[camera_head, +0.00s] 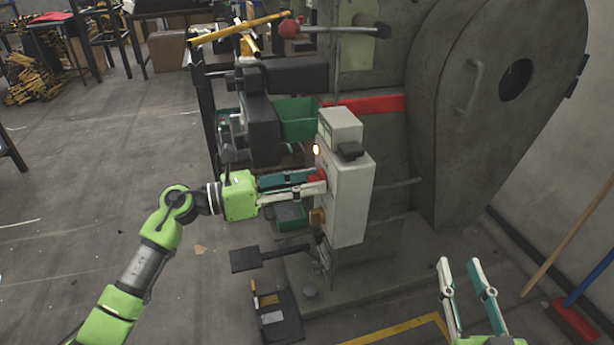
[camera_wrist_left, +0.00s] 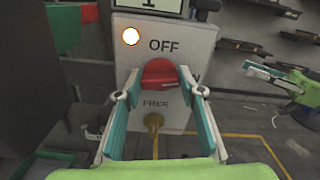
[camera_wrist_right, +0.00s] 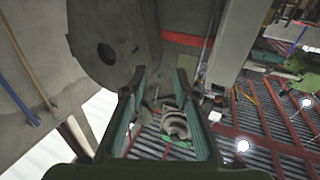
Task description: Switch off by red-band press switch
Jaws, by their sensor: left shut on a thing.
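The press with the red band (camera_head: 372,104) stands at the centre right. Its grey control box (camera_head: 346,197) faces left and carries a red rotary switch (camera_head: 317,177). The left wrist view shows the red switch (camera_wrist_left: 158,72) between the labels OFF above and FREE below; another label at its right is partly hidden. A round lamp (camera_wrist_left: 130,36) beside OFF is lit. My left gripper (camera_head: 322,183) is shut on the red switch, one finger on each side. My right gripper (camera_head: 460,263) is open and empty, low at the right, apart from the press.
A yellow knob (camera_wrist_left: 154,120) sits below the switch on the box. A green bin (camera_head: 297,118) is behind my left gripper. A pedal plate (camera_head: 245,259) lies low in front of the press. A red broom (camera_head: 575,320) is at the far right.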

